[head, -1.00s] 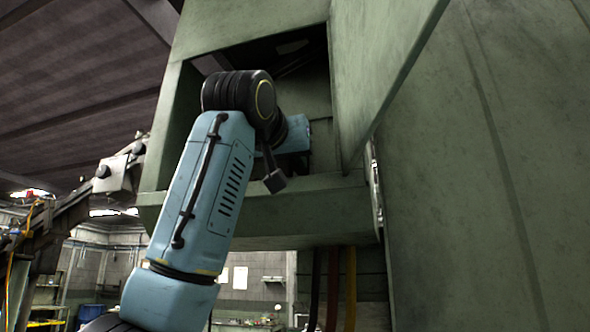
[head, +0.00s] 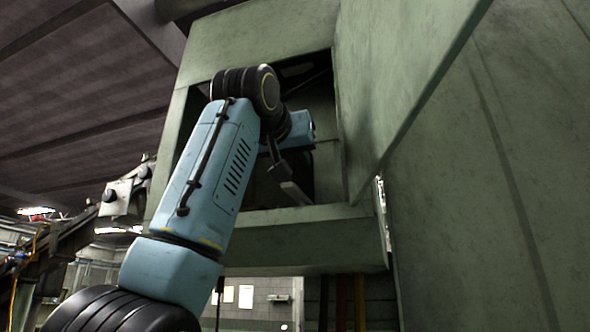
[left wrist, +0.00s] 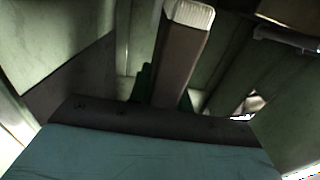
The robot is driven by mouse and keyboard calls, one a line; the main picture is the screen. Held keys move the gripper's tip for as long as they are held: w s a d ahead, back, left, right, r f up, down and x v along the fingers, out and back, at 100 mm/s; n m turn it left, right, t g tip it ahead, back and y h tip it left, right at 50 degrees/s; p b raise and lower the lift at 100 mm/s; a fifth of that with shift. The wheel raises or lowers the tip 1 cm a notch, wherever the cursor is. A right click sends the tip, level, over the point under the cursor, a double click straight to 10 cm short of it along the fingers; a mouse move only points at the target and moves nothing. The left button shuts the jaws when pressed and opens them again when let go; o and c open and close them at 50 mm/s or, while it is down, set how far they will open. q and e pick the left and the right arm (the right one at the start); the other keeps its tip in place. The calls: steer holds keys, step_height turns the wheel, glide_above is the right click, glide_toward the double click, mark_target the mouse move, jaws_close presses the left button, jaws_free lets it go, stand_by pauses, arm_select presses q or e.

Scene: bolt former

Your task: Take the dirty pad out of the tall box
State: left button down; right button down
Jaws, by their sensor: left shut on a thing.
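The tall box is the green metal cabinet (head: 300,225) with a square opening in the head view. My left arm reaches up into this opening, and its gripper (head: 281,170) is small and dark there. The pad sticks out away from the gripper. My right gripper is not in view.
The opening has a raised lower sill and side walls close around my arm. A large green panel (head: 400,80) stands to the right of the opening. Cables hang below the sill. Dark machinery (head: 120,200) stands to the left.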

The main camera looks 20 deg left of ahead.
arm_select(q)
step_height(320, 180, up, 6)
steer(key=p, duration=0.2)
steer(key=shift+f+p, duration=0.1)
steer(key=shift+p, duration=0.3)
steer(key=s+a+b, duration=0.2)
steer(key=s+a, duration=0.2)
steer(key=a, duration=0.5)
steer(key=s+a+b, duration=0.2)
steer(key=s+a, duration=0.2)
steer(key=a, duration=0.4)
steer(key=shift+s+a, duration=0.35)
